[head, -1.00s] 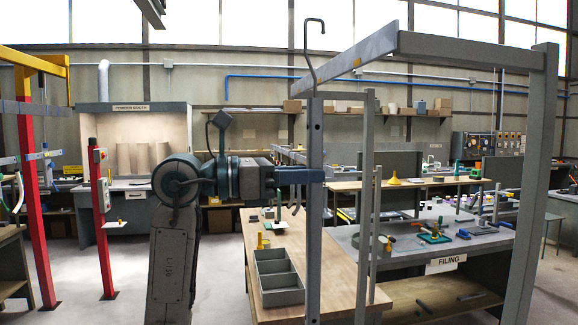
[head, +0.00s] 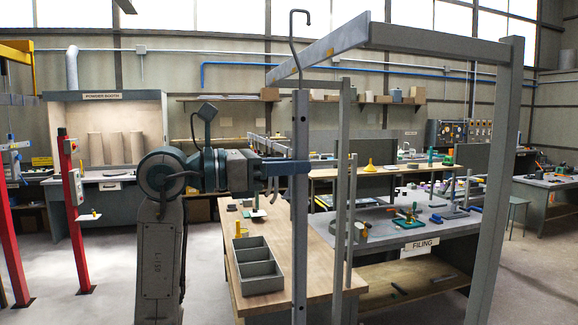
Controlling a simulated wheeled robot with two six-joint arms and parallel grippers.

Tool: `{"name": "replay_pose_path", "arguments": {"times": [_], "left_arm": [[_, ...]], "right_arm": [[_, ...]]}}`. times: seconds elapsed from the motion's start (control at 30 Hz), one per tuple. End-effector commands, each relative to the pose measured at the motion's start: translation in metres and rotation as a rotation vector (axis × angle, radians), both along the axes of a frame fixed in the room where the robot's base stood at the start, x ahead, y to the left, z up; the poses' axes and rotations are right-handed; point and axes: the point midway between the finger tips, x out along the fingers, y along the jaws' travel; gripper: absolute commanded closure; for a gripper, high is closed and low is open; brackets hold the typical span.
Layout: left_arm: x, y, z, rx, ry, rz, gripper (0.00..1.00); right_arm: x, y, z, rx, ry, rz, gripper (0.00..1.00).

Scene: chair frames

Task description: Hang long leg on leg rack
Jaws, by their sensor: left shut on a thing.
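My left gripper (head: 297,167) is shut on the long leg (head: 300,230), a grey square bar held upright in the head view. A thin metal hook (head: 293,40) rises from its top and bends over at the tip. The leg's lower end runs out of the frame's bottom. The leg rack is a grey frame with a rail (head: 335,47), a cross beam (head: 440,46) and a post (head: 497,180). The hook crosses in front of the rail in the picture, its tip showing above it; I cannot tell whether they touch. My right gripper is not in view.
Thinner upright grey bars (head: 344,150) stand just right of the leg. Behind is a wooden bench (head: 290,225) with a grey divided tray (head: 258,270), then the filing bench (head: 450,232). A red post (head: 72,210) stands left. Floor is clear between it and my arm.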

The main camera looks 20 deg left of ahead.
Motion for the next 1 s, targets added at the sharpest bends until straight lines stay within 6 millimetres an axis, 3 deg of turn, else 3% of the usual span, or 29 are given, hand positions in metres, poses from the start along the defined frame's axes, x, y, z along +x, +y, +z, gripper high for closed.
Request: {"name": "replay_pose_path", "arguments": {"times": [1.0], "left_arm": [[0.0064, -0.0092, 0.0011, -0.002, -0.002, -0.001, 1.0]], "right_arm": [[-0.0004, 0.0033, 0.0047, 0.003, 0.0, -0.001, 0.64]]}}
